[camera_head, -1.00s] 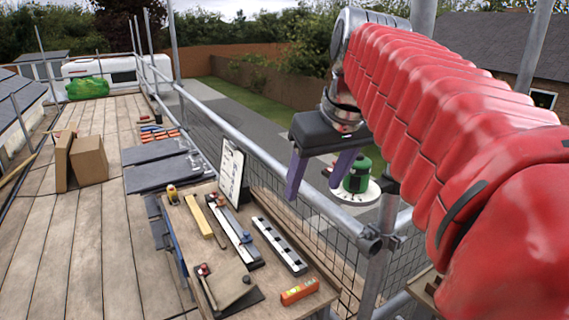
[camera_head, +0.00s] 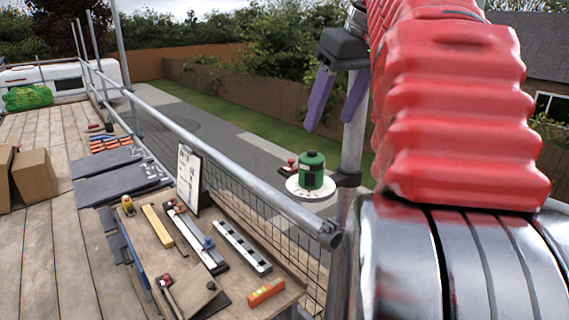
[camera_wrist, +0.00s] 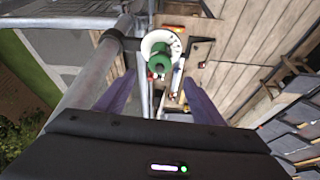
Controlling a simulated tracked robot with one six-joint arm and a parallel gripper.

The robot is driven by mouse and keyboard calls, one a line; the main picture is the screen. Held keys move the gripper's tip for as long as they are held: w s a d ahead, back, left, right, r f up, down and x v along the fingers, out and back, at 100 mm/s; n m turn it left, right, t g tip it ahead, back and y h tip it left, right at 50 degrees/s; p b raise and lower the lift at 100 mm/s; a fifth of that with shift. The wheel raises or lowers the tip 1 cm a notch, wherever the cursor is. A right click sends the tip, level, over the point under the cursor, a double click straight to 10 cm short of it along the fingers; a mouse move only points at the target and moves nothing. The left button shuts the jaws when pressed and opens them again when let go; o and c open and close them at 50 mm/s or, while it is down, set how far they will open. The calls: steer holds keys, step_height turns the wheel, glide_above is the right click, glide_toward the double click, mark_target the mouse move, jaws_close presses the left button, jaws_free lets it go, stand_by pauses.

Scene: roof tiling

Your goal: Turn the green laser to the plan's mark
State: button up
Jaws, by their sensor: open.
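The green laser (camera_head: 312,170) stands upright on a white round dial plate (camera_head: 296,188) clamped to a scaffold pole. In the wrist view the laser (camera_wrist: 159,62) and its marked dial (camera_wrist: 172,38) lie ahead, between the lines of my two fingers. My gripper (camera_head: 333,108) has purple fingers, spread apart and empty. It hangs above and slightly right of the laser, clear of it. The plan board (camera_head: 188,178), a clipboard with a white sheet, stands at the back edge of the workbench. Its marks are too small to read.
Dark slates (camera_head: 105,180) lie on the deck.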

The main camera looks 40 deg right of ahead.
mark_target(316, 154)
steer(key=shift+f, duration=0.1)
steer(key=x, duration=1.3)
steer(key=shift+w+f, duration=0.2)
steer(key=shift+f, duration=0.05)
steer(key=shift+c, duration=0.5)
steer(key=c, duration=0.9)
steer(key=shift+c, duration=0.2)
steer(key=shift+n, duration=0.3)
steer(key=shift+n+y, duration=0.7)
steer(key=shift+n, duration=1)
